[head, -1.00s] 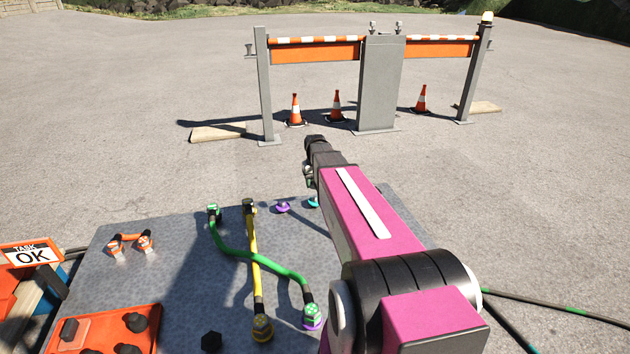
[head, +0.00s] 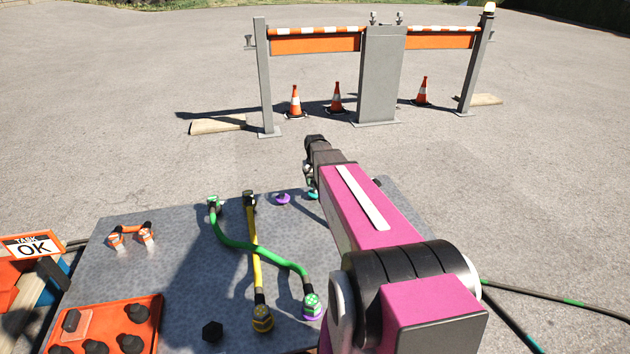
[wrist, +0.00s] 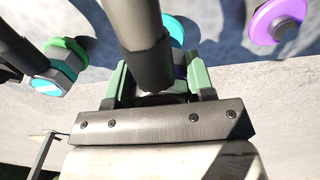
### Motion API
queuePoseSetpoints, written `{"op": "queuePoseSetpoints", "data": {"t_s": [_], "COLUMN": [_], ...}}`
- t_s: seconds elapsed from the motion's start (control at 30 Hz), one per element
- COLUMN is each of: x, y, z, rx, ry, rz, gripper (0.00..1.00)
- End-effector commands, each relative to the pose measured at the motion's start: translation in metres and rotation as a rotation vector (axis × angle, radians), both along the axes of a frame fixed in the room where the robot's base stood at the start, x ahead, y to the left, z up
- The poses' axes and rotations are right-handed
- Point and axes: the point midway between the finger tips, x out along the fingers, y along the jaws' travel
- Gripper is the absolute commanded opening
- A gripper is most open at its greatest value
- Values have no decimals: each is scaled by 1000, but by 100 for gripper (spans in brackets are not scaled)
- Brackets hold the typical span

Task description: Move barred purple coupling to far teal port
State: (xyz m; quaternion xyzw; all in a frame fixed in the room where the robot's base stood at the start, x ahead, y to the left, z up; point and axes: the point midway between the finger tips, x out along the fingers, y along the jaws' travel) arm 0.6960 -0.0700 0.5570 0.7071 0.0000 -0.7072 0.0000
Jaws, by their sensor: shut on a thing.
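My gripper (wrist: 160,84), with pale green fingers, is shut on a dark coupling (wrist: 147,62). In the head view, the teal port (head: 312,195) sits on the panel's far edge, just below my gripper (head: 309,178). My arm hides most of the gripper and the coupling there.
A bare purple port (wrist: 280,22) is right of the teal one in the wrist view. A teal coupling with a white bar (wrist: 47,85) sits at a green port on the left. Green (head: 240,244) and yellow (head: 256,260) cables cross the grey panel (head: 140,270).

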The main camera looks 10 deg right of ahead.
Motion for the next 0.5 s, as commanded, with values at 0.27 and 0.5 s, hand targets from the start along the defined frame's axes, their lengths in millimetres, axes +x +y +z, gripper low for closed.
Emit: {"op": "queuePoseSetpoints", "data": {"t_s": [0.27,0.5], "x": [0,0], "y": [0,0], "z": [0,-3], "rx": [0,0], "ry": [0,0], "rz": [0,0], "gripper": [20,20]}}
